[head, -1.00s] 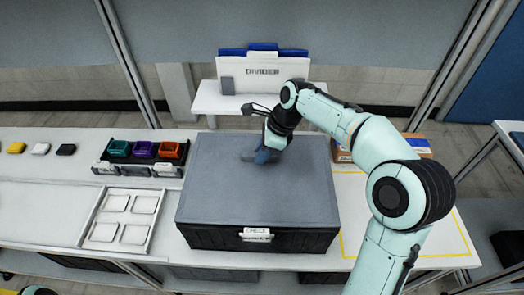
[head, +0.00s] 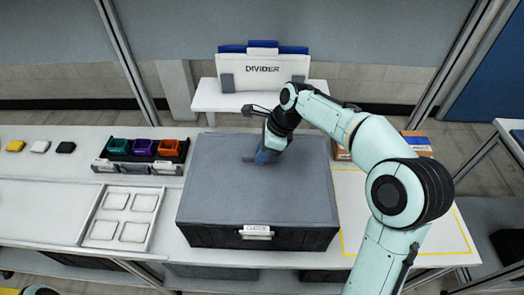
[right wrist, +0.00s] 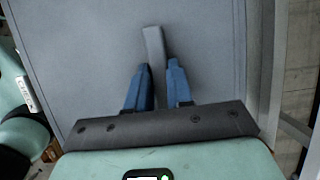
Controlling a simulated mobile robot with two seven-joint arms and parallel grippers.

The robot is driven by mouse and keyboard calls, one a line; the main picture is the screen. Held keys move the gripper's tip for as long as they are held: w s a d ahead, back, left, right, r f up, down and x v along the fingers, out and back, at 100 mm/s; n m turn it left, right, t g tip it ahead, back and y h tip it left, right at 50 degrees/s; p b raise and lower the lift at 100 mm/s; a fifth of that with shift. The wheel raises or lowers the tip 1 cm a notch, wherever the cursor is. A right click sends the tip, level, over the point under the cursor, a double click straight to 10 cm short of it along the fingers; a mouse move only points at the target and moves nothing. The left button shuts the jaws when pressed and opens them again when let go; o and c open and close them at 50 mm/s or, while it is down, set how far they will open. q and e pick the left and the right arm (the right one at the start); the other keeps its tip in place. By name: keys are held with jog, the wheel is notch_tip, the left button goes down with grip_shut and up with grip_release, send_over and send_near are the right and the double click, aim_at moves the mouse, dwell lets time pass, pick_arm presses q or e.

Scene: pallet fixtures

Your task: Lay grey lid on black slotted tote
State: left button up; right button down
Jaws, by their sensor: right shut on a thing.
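The grey lid (head: 225,188) is a flat, wide panel. It lies over the top of the black slotted tote (head: 205,238), and their edges look lined up in the head view. I cannot tell whether a thin gap remains. The tote's dark front wall shows below the lid, with a white label in its middle. My right gripper (head: 256,160) is above the lid's middle, pointing down. In the right wrist view its blue fingers (right wrist: 160,85) are shut on the lid's raised grey handle (right wrist: 154,45). The tote's inside is hidden. My left gripper is not in view.
Green, purple and orange bins (head: 143,148) stand left of the tote, behind a white tray with square pads (head: 153,220). A yellow-outlined area (head: 440,235) lies to the right, with a cardboard box (head: 416,144) behind. A "DIVIDER" holder (head: 262,75) stands on the back shelf.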

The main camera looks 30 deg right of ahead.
jog(key=shift+f, duration=0.15)
jog(key=c, duration=0.9)
grip_release()
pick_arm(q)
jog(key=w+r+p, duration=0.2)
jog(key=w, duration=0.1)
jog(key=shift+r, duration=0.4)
pick_arm(e)
jog(key=v, duration=1.3)
jog(key=shift+s, duration=0.15)
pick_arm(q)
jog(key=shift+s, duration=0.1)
